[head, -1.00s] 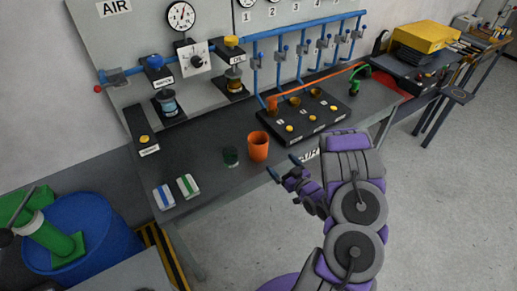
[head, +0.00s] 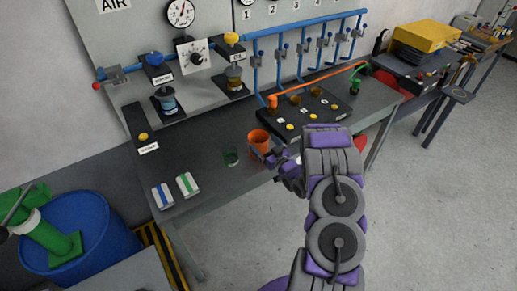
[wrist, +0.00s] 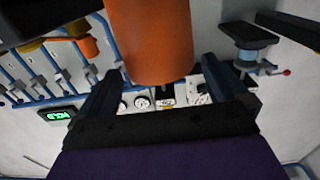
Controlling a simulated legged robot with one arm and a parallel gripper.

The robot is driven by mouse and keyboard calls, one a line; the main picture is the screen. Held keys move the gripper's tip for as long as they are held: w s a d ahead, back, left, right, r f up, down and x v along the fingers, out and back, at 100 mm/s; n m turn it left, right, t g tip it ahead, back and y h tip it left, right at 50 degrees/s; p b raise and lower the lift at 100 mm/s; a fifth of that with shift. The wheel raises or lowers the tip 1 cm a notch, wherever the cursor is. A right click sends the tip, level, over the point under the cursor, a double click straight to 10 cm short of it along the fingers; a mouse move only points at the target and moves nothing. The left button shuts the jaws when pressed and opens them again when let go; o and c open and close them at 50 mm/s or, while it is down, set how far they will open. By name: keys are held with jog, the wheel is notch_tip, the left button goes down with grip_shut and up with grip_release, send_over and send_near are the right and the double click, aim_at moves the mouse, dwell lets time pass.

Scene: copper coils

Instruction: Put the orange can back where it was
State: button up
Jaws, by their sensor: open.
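In the wrist view the can (wrist: 150,40) fills the upper middle, between the two spread fingers of my gripper (wrist: 160,77). The jaws are open. Whether a finger touches the can is unclear.
A black block (head: 304,116) with several cups and buttons sits behind and right of the can, below blue pipes. Two small white boxes (head: 175,189) lie at the bench's left front. A blue barrel (head: 75,235) stands on the floor at left. The bench (head: 205,125) is clear left of the can.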

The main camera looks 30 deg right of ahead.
aim_at(253, 132)
jog(key=shift+w+b, duration=0.65)
jog(key=shift+w, duration=2)
jog(key=shift+r, duration=0.1)
jog(key=c, duration=1.4)
